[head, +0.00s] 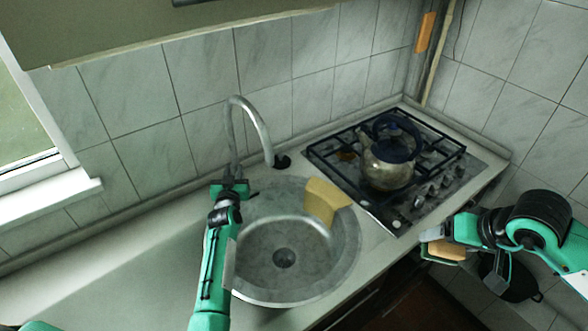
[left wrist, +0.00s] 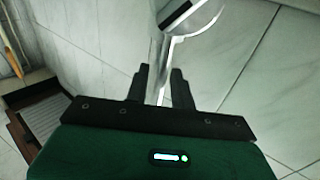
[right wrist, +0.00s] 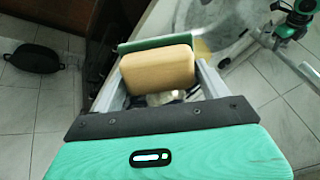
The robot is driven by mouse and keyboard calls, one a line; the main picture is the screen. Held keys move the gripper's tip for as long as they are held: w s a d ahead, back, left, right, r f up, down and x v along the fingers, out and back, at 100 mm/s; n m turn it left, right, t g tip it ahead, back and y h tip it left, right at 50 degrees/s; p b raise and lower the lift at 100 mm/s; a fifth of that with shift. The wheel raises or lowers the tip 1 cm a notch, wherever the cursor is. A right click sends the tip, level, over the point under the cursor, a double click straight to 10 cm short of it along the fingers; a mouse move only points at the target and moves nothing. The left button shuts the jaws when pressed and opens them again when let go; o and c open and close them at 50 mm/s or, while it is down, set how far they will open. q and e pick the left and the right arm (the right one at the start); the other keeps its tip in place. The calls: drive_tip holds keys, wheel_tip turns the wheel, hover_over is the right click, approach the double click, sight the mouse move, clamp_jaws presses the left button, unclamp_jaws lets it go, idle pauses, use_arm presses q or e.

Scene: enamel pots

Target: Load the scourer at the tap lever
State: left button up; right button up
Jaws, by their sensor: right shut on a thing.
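The scourer (head: 452,251), a tan block with a green layer, is in my right gripper (head: 440,243), beyond the counter's front right edge. In the right wrist view the scourer (right wrist: 158,70) sits between the two fingers, its green side facing away. The tap (head: 255,122) is a tall curved metal spout behind the sink. My left gripper (head: 229,187) is at the tap's base. In the left wrist view its fingers (left wrist: 161,86) stand apart with the metal tap (left wrist: 158,55) between them. I cannot tell the lever apart from the tap body.
The round metal sink (head: 255,265) is in the counter, with a tan flat piece (head: 324,199) on its right rim. A kettle (head: 388,165) stands on the gas hob (head: 432,190). A dark pan (right wrist: 35,58) is low at the right. The counter (head: 120,280) left of the sink is clear.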

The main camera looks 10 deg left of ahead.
use_arm(q)
drive_tip(key=shift+s, duration=0.1)
clamp_jaws()
drive_tip(key=shift+s+f+t+b, duration=0.25)
drive_tip(key=shift+t+b, duration=0.05)
drive_tip(key=shift+b, duration=0.7)
use_arm(e)
wheel_tip(320, 180, down, 2)
use_arm(q)
drive_tip(key=shift+s+d+r+t+y+b, duration=0.1)
drive_tip(key=shift+s+d+t+y+b, duration=0.15)
drive_tip(key=shift+b, duration=0.3)
use_arm(e)
drive_tip(key=shift+f, duration=0.55)
use_arm(q)
drive_tip(key=shift+a+r, duration=0.1)
drive_tip(key=shift+r, duration=0.1)
use_arm(e)
drive_tip(key=shift+r, duration=0.1)
use_arm(q)
unclamp_jaws()
drive_tip(key=shift+w, duration=0.1)
